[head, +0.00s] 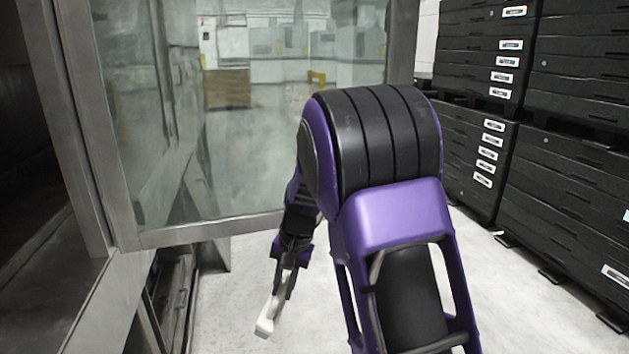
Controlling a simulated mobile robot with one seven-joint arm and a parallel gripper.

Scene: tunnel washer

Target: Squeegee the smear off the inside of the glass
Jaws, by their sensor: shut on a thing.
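The glass (255,150) is a large framed pane filling the upper left and middle of the head view. It has a cloudy, greyish look with streaks, and I cannot tell the smear apart from reflections. My gripper (284,284) hangs low, below the pane's bottom frame and apart from the glass. It is shut on a pale, whitish tool (267,318), which looks like the squeegee; its lower end points down to the left over the floor. My purple and black arm covers the right part of the pane and its lower right corner.
Stacks of black crates (480,150) stand along the right. A metal frame (185,235) edges the glass, and a metal machine body (75,300) with a dark opening stands at left. The pale floor (240,330) is clear below the pane.

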